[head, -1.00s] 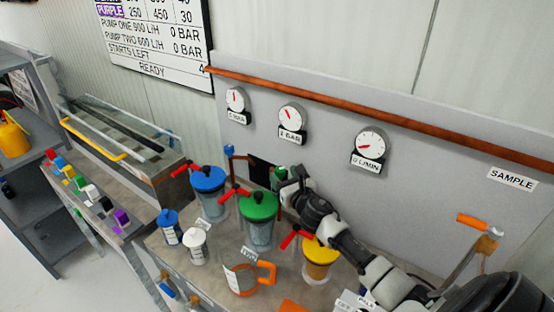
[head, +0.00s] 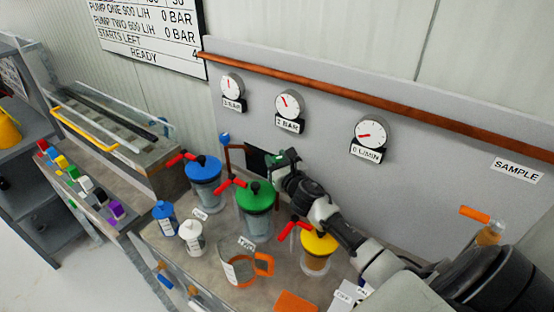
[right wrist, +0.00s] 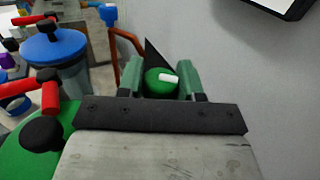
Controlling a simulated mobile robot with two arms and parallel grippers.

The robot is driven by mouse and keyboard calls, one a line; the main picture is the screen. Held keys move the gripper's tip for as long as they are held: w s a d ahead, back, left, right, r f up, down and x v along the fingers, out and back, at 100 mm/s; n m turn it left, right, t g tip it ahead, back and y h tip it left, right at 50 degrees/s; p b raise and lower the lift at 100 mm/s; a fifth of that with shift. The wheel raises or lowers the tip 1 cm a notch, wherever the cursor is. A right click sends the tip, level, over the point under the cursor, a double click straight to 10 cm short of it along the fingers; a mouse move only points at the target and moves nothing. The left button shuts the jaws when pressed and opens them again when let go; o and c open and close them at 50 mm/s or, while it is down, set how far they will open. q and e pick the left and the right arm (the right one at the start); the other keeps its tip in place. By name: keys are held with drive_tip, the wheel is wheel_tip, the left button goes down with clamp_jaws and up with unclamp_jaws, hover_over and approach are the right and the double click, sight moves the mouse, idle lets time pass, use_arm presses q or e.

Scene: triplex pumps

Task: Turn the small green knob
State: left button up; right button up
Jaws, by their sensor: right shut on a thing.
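The small green knob (right wrist: 160,82) is a round green cap with a white mark pointing right, seen in the right wrist view. My right gripper (right wrist: 161,84) is shut on it, with a green finger on each side. In the head view my right gripper (head: 276,161) is at the wall panel, behind the green-lidded pump jar (head: 257,205), and it largely hides the knob there. My left gripper is in neither view.
A blue-lidded jar (head: 204,177) and a yellow-lidded jar (head: 318,253) with red handles stand close by. A copper pipe (head: 372,103) and several gauges are on the panel above. An orange-handled jug (head: 240,271) stands in front.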

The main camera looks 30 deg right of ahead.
drive_tip(key=shift+d+y, duration=0.1)
drive_tip(key=shift+y, duration=0.2)
drive_tip(key=shift+f+n+y+b, duration=0.15)
drive_tip(key=shift+n+y+b, duration=0.55)
drive_tip(key=shift+n+y, duration=0.75)
drive_tip(key=n+y+b, duration=0.2)
drive_tip(key=y+b, duration=0.1)
drive_tip(key=n+g+y+b, duration=0.1)
drive_tip(key=y+b, duration=0.2)
drive_tip(key=shift+f+n+g+y, duration=0.1)
drive_tip(key=shift+n+g+y, duration=0.15)
drive_tip(key=shift+n+g, duration=0.1)
use_arm(q)
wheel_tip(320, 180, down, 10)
drive_tip(key=b, duration=0.2)
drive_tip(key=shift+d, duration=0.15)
use_arm(e)
drive_tip(key=shift+r+n+g+y, duration=0.3)
drive_tip(key=shift+n+g+y, duration=0.25)
drive_tip(key=shift+y, duration=0.35)
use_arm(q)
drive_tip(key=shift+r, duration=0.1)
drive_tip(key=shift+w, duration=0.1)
use_arm(e)
drive_tip(key=o, duration=0.9)
drive_tip(key=shift+w, duration=0.1)
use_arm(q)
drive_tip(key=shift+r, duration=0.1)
